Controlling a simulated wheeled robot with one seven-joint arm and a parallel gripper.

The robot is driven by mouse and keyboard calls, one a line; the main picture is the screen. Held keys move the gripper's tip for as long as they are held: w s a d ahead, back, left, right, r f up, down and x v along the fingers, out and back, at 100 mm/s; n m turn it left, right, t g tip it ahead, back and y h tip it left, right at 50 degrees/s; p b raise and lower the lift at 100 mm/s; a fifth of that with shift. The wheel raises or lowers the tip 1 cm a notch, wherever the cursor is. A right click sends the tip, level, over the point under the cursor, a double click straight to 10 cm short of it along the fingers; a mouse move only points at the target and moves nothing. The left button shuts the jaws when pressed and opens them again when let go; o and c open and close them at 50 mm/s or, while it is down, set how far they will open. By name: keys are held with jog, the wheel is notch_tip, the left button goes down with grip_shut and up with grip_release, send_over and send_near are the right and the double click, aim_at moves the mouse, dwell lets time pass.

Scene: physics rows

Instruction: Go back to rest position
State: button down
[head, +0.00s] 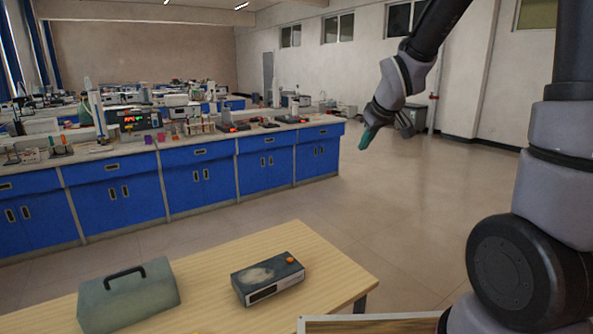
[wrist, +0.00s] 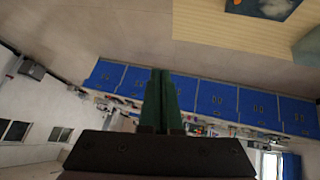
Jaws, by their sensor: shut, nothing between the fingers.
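My gripper (head: 368,138) hangs in the air at the upper right of the head view, above open floor and apart from everything. Its green fingers (wrist: 160,98) show in the wrist view, pressed together with nothing between them. My arm reaches down to it from the top right of the head view.
A wooden table (head: 222,262) stands in front, bearing a grey-green case with a black handle (head: 128,293) and a dark box with an orange knob (head: 268,277). A long blue lab bench (head: 190,184) crowded with equipment stands behind. The floor (head: 430,200) on the right is clear.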

jog(key=s+d+r+m, duration=0.3)
jog(key=s+r+m, duration=0.2)
jog(key=s, duration=0.6)
jog(key=s+d+r+m, duration=0.3)
jog(key=s+r+m, duration=0.2)
jog(key=s, duration=0.7)
notch_tip(320, 180, up, 2)
jog(key=shift+r+g+y, duration=0.1)
jog(key=shift+g+y, duration=0.2)
